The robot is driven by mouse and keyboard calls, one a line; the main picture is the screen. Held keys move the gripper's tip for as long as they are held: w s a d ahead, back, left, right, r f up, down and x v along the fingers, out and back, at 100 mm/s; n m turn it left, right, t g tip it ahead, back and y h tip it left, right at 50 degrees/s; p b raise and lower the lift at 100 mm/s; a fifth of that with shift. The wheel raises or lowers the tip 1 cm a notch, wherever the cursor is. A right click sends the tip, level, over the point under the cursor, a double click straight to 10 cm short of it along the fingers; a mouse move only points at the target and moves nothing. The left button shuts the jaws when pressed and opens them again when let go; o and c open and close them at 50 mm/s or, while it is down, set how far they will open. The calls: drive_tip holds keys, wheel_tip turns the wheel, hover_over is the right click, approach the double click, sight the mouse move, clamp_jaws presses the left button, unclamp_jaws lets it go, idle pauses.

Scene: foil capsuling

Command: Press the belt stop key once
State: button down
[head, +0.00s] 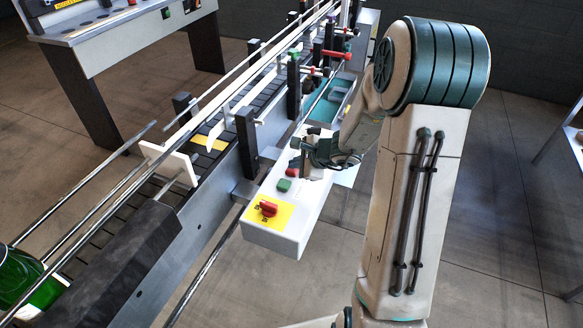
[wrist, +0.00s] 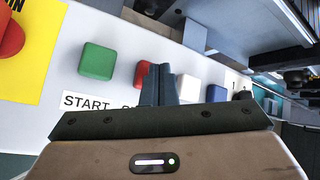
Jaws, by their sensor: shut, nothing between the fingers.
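The control box (head: 270,237) is a long white panel beside the conveyor. In the wrist view a red key (wrist: 142,72), apparently the stop key, sits between a green key (wrist: 97,61) and a white key (wrist: 187,87). The green key has a START label (wrist: 85,103); the label by the red key is mostly hidden by my gripper. My gripper (wrist: 160,72) is shut and empty, its fingertips over the right part of the red key; contact cannot be told. In the head view the red key (head: 294,172) shows just left of my gripper (head: 303,172).
A blue key (wrist: 216,93) lies right of the white one. The conveyor (head: 110,235) with rails and posts runs along the left. A green bottle (head: 30,285) is at lower left.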

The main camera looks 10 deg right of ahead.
sight(296, 171)
drive_tip(key=shift+r+p, duration=0.3)
drive_tip(key=shift+r, duration=0.35)
wheel_tip(296, 171, up, 5)
drive_tip(key=p, duration=0.3)
drive_tip(key=shift+p, duration=0.35)
idle(0.5)
drive_tip(key=s+a+r+n+g, duration=0.2)
drive_tip(key=s+a+r+n, duration=0.3)
drive_tip(key=s+r+n, duration=0.1)
drive_tip(key=s+d+r+n+h, duration=0.1)
drive_tip(key=s+r+n, duration=0.1)
drive_tip(key=s+n, duration=0.2)
drive_tip(key=s+d+r+n+g+h, duration=0.1)
drive_tip(key=s+n, duration=0.4)
drive_tip(key=s, duration=0.5)
drive_tip(key=s+d+r+n+g+h, duration=0.1)
drive_tip(key=s+d+r+n+h, duration=0.1)
drive_tip(key=s, duration=0.5)
wheel_tip(296, 171, up, 2)
drive_tip(key=n+h, duration=0.1)
drive_tip(key=n, duration=0.1)
drive_tip(key=shift+n, duration=0.4)
